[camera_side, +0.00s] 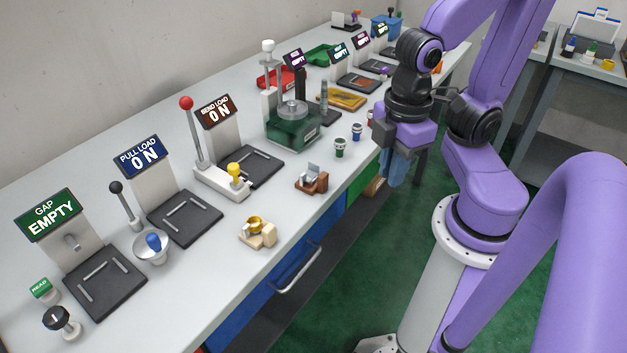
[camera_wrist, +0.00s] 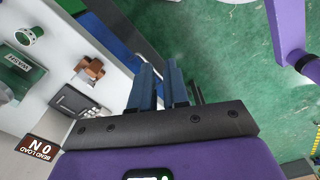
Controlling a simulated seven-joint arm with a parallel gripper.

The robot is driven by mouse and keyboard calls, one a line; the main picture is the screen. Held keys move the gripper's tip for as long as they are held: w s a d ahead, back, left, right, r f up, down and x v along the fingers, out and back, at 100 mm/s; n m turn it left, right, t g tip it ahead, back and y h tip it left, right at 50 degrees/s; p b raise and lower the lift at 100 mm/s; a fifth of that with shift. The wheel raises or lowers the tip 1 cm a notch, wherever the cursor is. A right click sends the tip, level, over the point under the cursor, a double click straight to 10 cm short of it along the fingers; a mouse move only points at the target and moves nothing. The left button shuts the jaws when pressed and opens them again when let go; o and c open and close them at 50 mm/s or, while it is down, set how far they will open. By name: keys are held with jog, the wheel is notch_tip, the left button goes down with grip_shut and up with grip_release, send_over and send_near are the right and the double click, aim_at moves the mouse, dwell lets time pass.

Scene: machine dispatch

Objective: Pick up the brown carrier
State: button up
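The brown carrier (camera_side: 313,185) sits on the light bench top near its front edge, with a grey piece on top of it. It also shows in the wrist view (camera_wrist: 90,67), left of the fingers. A second, tan carrier (camera_side: 258,232) with a gold round part stands nearer the camera on the bench. My gripper (camera_side: 394,178) points down off the bench's front side, to the right of the brown carrier and apart from it. In the wrist view its two blue fingers (camera_wrist: 161,72) stand apart, with nothing seen between them.
Behind the brown carrier stands the bend load station with its dark plate (camera_side: 250,166) and a red-knobbed lever (camera_side: 190,120). A dark green machine (camera_side: 293,130) and small green, blue and red cups (camera_side: 340,148) stand farther along. Bare bench surrounds the carrier.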

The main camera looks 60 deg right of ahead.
notch_tip(320, 180, up, 4)
jog(key=r, duration=0.1)
jog(key=s+a+f+m+g+y, duration=0.1)
jog(key=a+y, duration=0.2)
jog(key=a, duration=0.5)
jog(key=s+a+f+m+y, duration=0.1)
jog(key=a+m+y, duration=0.15)
jog(key=a, duration=0.55)
jog(key=w+a+f+m+t+y, duration=0.1)
jog(key=w+a+m+t+y, duration=0.2)
jog(key=w+a+m+t, duration=0.15)
jog(key=w+d+f+m+t+h, duration=0.3)
jog(key=w+d+m+t+h, duration=0.25)
jog(key=w+t, duration=0.2)
jog(key=d+r+m+t+h, duration=0.4)
jog(key=d+r+t+h, duration=0.15)
jog(key=d+h, duration=0.55)
send_near(302, 177)
jog(key=shift+n+y, duration=0.25)
jog(key=shift+y, duration=0.15)
jog(key=shift+d+x, duration=0.1)
jog(key=shift+x, duration=1.85)
jog(key=shift+d+x, duration=0.15)
jog(key=shift+x, duration=1.85)
jog(key=shift+s+r, duration=0.1)
jog(key=shift+r, duration=0.05)
